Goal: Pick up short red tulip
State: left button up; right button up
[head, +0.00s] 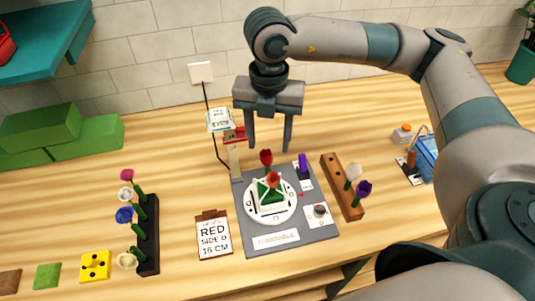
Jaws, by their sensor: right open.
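Two red flower heads show at the grey station board (305,225). A darker red bloom (266,157) stands at the back, and a more orange-red bloom (273,180) stands in front of it, over a white round holder (270,213) with a green middle. I cannot tell which is the short red tulip; their stems are mostly hidden. My right gripper (269,148) points down with its fingers apart and empty, and in the picture its tips lie just above the darker bloom. My left gripper is not in view.
A clipboard (213,236) reads "RED SIDE B 16 CM". A dark rack (149,235) with several flowers stands left, a wooden rack (337,180) with white and purple flowers right. A small printer-like device (221,120) stands behind. Open table lies between rack and clipboard.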

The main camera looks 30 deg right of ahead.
aim_at(267, 151)
jog(key=shift+f, duration=0.5)
jog(key=shift+f+p, duration=0.25)
jog(key=shift+p, duration=0.3)
jog(key=shift+w+a+f+p, duration=0.1)
jog(key=shift+f+p, duration=0.6)
jog(key=shift+p, duration=0.05)
notch_tip(267, 151, down, 2)
jog(key=shift+w+f+p, duration=0.1)
jog(key=shift+p, duration=0.5)
jog(key=shift+f, duration=0.55)
jog(key=c, duration=0.8)
